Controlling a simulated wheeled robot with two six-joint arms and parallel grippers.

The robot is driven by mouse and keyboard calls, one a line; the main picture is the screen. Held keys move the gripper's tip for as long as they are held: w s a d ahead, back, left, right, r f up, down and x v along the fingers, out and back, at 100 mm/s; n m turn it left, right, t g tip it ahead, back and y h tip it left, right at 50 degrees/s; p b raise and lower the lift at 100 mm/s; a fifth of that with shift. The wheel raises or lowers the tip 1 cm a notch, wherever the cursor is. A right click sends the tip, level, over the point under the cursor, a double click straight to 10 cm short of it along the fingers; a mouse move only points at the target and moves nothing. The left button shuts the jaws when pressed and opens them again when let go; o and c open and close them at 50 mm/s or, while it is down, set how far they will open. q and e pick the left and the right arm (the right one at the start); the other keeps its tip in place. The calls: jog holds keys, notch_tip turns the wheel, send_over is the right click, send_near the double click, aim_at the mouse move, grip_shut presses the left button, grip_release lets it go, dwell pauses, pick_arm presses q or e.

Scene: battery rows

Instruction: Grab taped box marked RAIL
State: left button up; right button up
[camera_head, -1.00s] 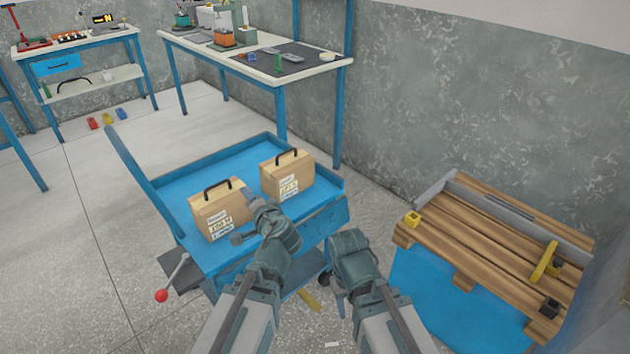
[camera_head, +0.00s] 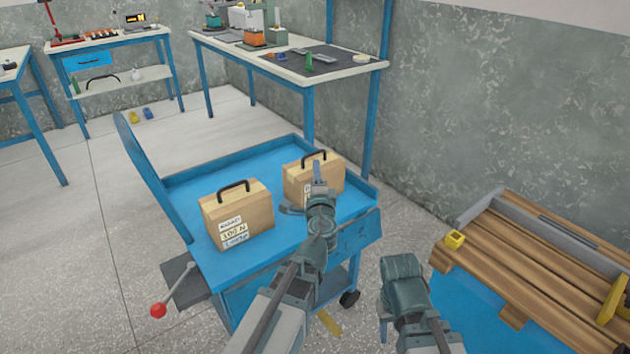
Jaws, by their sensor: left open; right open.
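Two tan cardboard boxes with dark top handles stand upright on the blue cart (camera_head: 262,258). The nearer box (camera_head: 252,215) is on the left, with white and yellow labels on its front; I cannot read RAIL on them. The farther box (camera_head: 298,180) is to the right and behind; my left gripper covers most of its label. My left gripper (camera_head: 304,194) is open and empty over the cart, in front of the farther box; I cannot tell if it touches. My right gripper (camera_head: 403,268) is lower right, beside the cart, with its fingers hard to see.
A wooden-slatted pallet (camera_head: 535,265) on a blue base stands at the right, with yellow pieces on it. A workbench (camera_head: 300,62) with tools stands behind the cart. A lever with a red knob (camera_head: 158,310) sticks out at the cart's left. Open floor lies to the left.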

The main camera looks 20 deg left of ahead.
aim_at(314, 154)
pick_arm(q)
jog(key=x, duration=1.1)
grip_shut()
jog(key=shift+s, duration=0.1)
dwell(1.2)
